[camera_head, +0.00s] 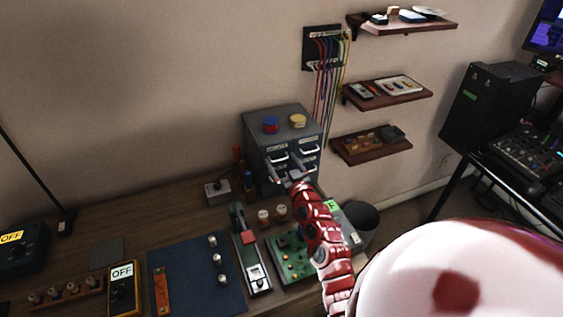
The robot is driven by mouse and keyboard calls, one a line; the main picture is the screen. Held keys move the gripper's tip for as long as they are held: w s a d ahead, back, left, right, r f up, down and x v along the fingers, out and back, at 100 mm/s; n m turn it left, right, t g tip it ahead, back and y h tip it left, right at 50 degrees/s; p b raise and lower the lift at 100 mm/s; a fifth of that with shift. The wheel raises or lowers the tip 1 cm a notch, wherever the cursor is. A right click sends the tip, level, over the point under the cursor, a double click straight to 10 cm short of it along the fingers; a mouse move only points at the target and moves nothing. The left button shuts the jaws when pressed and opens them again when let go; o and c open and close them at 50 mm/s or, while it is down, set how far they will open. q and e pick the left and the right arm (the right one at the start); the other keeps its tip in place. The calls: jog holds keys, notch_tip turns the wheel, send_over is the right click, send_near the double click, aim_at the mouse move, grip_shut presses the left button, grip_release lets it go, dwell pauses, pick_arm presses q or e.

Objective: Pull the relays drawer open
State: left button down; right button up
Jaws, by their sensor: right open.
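A small grey drawer cabinet (255,140) stands at the back right of the wooden bench. Its front has several small drawers with pale handles, such as an upper left handle (278,159). The drawer labels are too small to read, so I cannot tell which drawer is the relays one. My right gripper (284,178) is open in front of the lower left part of the cabinet front. It hides part of the lower drawers, and I cannot tell whether it touches a handle. My left gripper is not in view.
A green circuit board (290,262), a slider tool (250,255) and a blue mat (195,280) lie in front. Coloured cables (322,75) hang on the wall at right.

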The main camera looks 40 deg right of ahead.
jog(key=shift+c, duration=0.2)
jog(key=shift+r, duration=0.1)
grip_shut()
jog(key=v, duration=1.1)
jog(key=shift+s+b, duration=0.25)
jog(key=shift+b, duration=0.1)
jog(key=shift+a, duration=0.15)
jog(key=shift+c, duration=0.5)
grip_release()
jog(key=shift+o, duration=0.7)
